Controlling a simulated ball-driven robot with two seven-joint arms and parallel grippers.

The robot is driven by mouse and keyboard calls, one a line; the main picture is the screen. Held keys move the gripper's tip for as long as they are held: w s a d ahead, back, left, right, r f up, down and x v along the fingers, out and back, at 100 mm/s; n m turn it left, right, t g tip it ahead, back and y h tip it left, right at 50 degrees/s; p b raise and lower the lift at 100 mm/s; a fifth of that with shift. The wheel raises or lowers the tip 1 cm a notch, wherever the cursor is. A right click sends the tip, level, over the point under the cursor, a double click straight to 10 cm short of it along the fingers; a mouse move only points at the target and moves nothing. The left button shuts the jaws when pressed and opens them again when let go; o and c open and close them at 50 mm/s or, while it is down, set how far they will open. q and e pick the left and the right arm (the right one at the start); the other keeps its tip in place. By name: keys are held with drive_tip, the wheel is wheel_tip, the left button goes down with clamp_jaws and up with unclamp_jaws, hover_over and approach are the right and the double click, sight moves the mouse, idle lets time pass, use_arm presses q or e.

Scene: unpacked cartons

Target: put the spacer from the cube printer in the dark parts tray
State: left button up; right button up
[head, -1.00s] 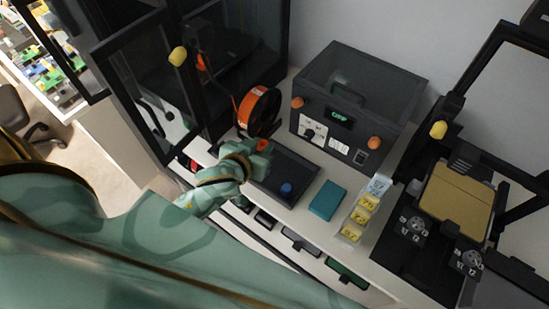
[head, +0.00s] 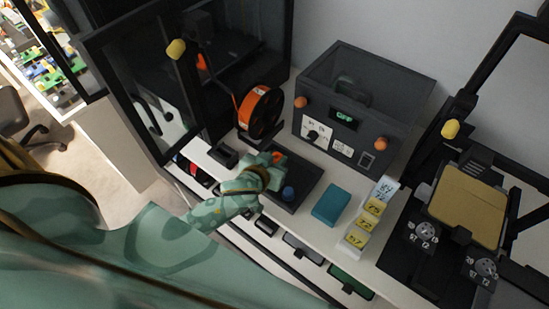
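The dark parts tray (head: 311,187) lies on the white bench in the middle of the head view. A small blue round piece (head: 288,192) sits in it. My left gripper (head: 276,159) is over the tray's back left part. A small orange piece (head: 279,155), which looks like the spacer, shows at its fingertips and appears gripped. The fingers partly hide it, and I cannot tell whether it touches the tray. A dark enclosed printer (head: 181,89), likely the cube printer, stands at the left with its framed door swung open. My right gripper is not in view.
An orange filament spool (head: 260,112) stands behind the tray. A dark box with a control panel (head: 345,128) is at the back. A teal block (head: 331,203) and yellow-labelled bins (head: 366,222) lie to the right. An open-frame printer with a gold bed (head: 468,204) is further right.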

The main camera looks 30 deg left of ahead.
use_arm(q)
drive_tip(key=shift+o, duration=0.4)
drive_tip(key=shift+r, duration=0.1)
drive_tip(key=shift+s+r, duration=0.2)
drive_tip(key=shift+s, duration=0.1)
drive_tip(key=p+v, duration=0.2)
drive_tip(key=v, duration=0.8)
drive_tip(key=shift+s, duration=0.15)
drive_tip(key=shift+s+r, duration=0.35)
drive_tip(key=shift+s, duration=0.15)
